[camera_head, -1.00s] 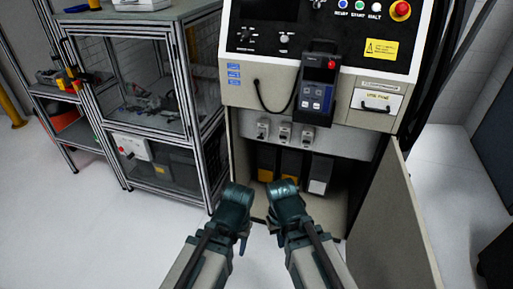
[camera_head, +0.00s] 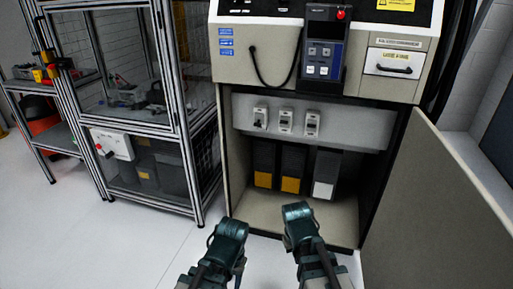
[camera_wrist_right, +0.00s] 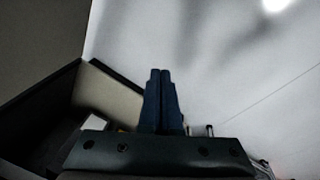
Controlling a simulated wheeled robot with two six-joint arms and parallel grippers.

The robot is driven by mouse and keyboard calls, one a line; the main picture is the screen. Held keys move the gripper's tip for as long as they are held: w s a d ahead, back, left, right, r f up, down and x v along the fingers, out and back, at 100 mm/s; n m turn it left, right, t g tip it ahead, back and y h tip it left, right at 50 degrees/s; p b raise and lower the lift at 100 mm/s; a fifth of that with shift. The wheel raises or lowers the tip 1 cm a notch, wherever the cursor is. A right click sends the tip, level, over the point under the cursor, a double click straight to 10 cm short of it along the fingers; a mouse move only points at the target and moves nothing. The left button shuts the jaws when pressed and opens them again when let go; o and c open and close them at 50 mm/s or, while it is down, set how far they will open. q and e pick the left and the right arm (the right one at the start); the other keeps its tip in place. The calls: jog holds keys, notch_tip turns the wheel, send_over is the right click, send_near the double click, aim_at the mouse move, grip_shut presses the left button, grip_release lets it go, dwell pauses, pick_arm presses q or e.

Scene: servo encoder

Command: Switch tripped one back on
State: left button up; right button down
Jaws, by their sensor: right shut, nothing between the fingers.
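Three breaker switches sit in a row on a grey panel inside the open lower bay of the machine cabinet: left (camera_head: 260,118), middle (camera_head: 286,121) and right (camera_head: 312,123). Their levers are too small to tell surely which one is tripped. My left gripper (camera_head: 229,232) is low in front of the cabinet, below the switches; its fingers are hidden. My right gripper (camera_head: 298,213) is to its right, also below the switches and apart from them. In the right wrist view its two fingers (camera_wrist_right: 160,76) are together with nothing between them.
The cabinet door (camera_head: 440,205) stands open at the right. Dark boxes (camera_head: 292,162) stand in the bay below the switches. A handheld pendant (camera_head: 323,50) hangs above, with a cable. A drawer (camera_head: 394,63) is at upper right. A framed glass enclosure (camera_head: 130,90) stands left. The floor in front is clear.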

jog(key=w+d+f+n+t+h+b, duration=0.35)
jog(key=w+d+f+b, duration=0.35)
jog(key=w+f+b, duration=0.3)
jog(key=w+r+n+t+h+b, duration=0.25)
jog(key=w+r+n, duration=0.2)
jog(key=w, duration=0.35)
jog(key=w+a+r+n+t+h, duration=0.5)
jog(key=w+r+n, duration=0.3)
jog(key=w+r, duration=0.35)
pick_arm(q)
notch_tip(320, 180, down, 14)
pick_arm(e)
jog(key=w+a+r+n+t+y, duration=0.2)
jog(key=w+a+r+n+t, duration=0.2)
jog(key=a+n, duration=0.3)
jog(key=w+a+r+n+t+y, duration=0.3)
jog(key=w+a+r+n+t, duration=0.1)
jog(key=a+n, duration=0.3)
jog(key=shift+w+a+r+y, duration=0.35)
jog(key=shift+a+r, duration=0.1)
jog(key=shift+a, duration=0.6)
